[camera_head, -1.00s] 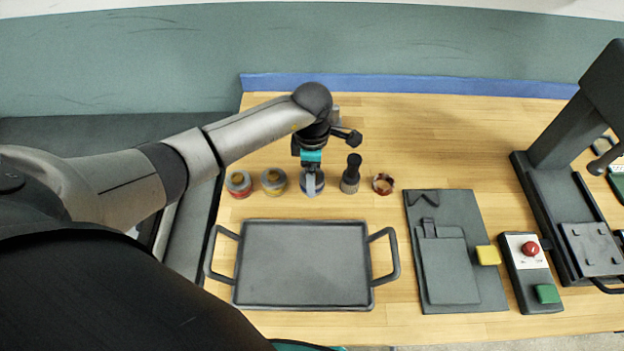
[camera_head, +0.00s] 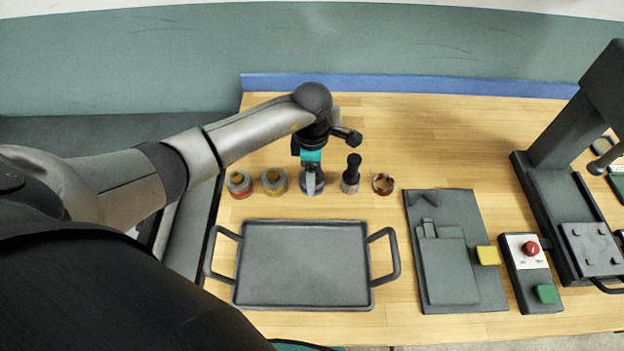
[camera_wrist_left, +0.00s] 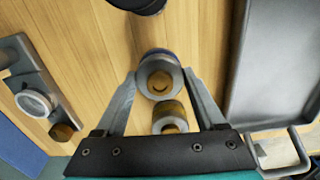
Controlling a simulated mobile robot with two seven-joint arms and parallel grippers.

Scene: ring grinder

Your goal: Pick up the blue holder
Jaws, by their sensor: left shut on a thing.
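The blue holder (camera_head: 317,190) stands in the row of small items behind the tray, a grey cylinder with a blue base. My left gripper (camera_head: 312,185) comes down over it from above and hides much of it in the head view. In the left wrist view the blue holder (camera_wrist_left: 160,76) lies between the two fingertips of my left gripper (camera_wrist_left: 160,80), which are shut on its sides. Its top is brownish and round, and a blue rim shows at its far side. It appears to be still at table level.
The yellow holder (camera_head: 274,181) and the red holder (camera_head: 239,184) stand close on the left. A grey tray (camera_head: 303,262) lies in front.

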